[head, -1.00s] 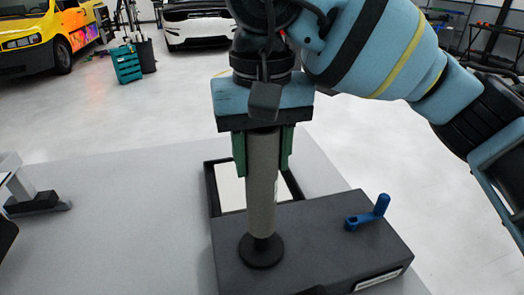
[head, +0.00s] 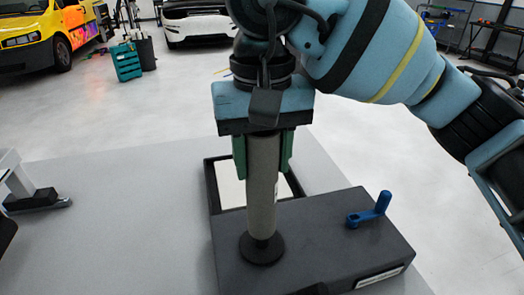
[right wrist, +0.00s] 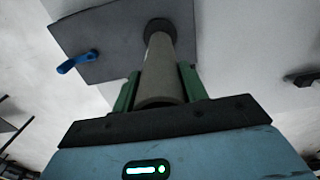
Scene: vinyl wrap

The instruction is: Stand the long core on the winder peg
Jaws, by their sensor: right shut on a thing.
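The long core (head: 262,190) is a grey-beige tube, upright in the head view. My right gripper (head: 263,165) is shut on its upper part with green fingers on either side. The core's lower end is at the peg of the dark grey winder (head: 335,235), just above the peg's round black base (head: 262,251). The peg is mostly hidden by the core. In the right wrist view the core (right wrist: 160,75) runs from between the fingers to the black base (right wrist: 158,27). My left gripper does not show clearly.
The winder has a blue crank (head: 370,211) on its right side. A black-rimmed tray (head: 211,190) with a white inside lies behind it. A grey stand with a black foot (head: 35,200) is at the left. The grey table (head: 120,220) is clear between.

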